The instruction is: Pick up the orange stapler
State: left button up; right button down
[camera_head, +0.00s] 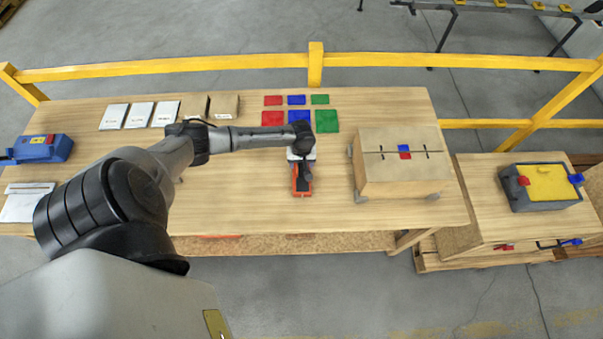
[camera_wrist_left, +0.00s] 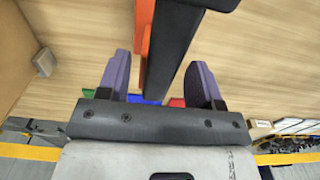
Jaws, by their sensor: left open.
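The orange stapler (camera_head: 301,189), with a dark upper part, lies on the wooden table left of the cardboard box. My left gripper (camera_head: 303,167) is over the stapler's far end in the head view and partly hides it. In the left wrist view the stapler (camera_wrist_left: 144,35) shows its orange side and dark top running between the two purple fingers of my left gripper (camera_wrist_left: 159,63). The fingers are apart, with a gap visible on each side of it. I cannot tell how deep the stapler sits between them. My right gripper is in neither view.
A cardboard box (camera_head: 400,175) stands right of the stapler. Red, blue and green squares (camera_head: 327,121) lie behind it. A blue box (camera_head: 40,148) and white packets (camera_head: 138,115) are at the left. A yellow rail (camera_head: 440,60) runs behind the table.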

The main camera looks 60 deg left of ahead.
pick_arm(q)
jog(key=shift+f, duration=0.2)
dwell(0.3)
grip_shut()
dwell(0.5)
